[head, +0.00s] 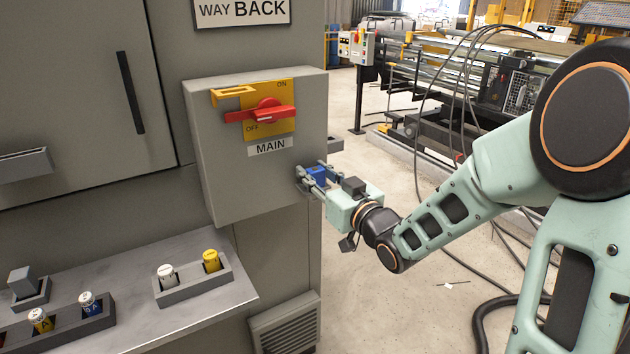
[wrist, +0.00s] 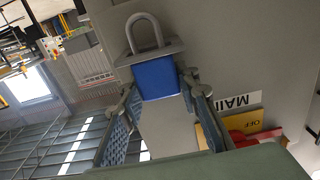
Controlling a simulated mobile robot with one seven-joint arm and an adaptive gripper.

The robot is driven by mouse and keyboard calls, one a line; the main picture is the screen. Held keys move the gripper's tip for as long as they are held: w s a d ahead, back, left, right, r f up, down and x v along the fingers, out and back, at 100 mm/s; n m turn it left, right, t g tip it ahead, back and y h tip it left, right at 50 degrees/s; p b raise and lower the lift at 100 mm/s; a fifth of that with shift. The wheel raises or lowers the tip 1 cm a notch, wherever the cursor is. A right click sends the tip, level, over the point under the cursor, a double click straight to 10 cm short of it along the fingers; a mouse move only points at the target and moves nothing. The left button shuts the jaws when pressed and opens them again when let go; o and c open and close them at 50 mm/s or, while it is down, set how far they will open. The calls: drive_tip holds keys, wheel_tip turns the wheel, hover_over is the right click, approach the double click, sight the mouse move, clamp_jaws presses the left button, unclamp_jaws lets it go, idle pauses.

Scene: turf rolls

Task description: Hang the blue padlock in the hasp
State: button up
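The blue padlock (head: 316,177) is between the fingers of my gripper (head: 314,180), by the lower right corner of the grey switch box. In the wrist view, the padlock's blue body (wrist: 157,80) has a fingertip close against each side, and its grey shackle (wrist: 145,33) points away from my gripper (wrist: 160,88). A grey flat piece crosses at the shackle's foot; I cannot tell whether it belongs to the padlock. A yellow slotted bracket (head: 232,92), which looks like the hasp, sticks out left of the red switch handle (head: 263,112). The shackle is apart from it.
The switch box (head: 230,185) stands out from the cabinet (head: 85,120). A metal shelf (head: 200,305) below holds grey trays with white and yellow cylinders. Open floor lies right of the cabinet.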

drive_tip(key=c, duration=0.6)
drive_tip(key=shift+r, duration=0.15)
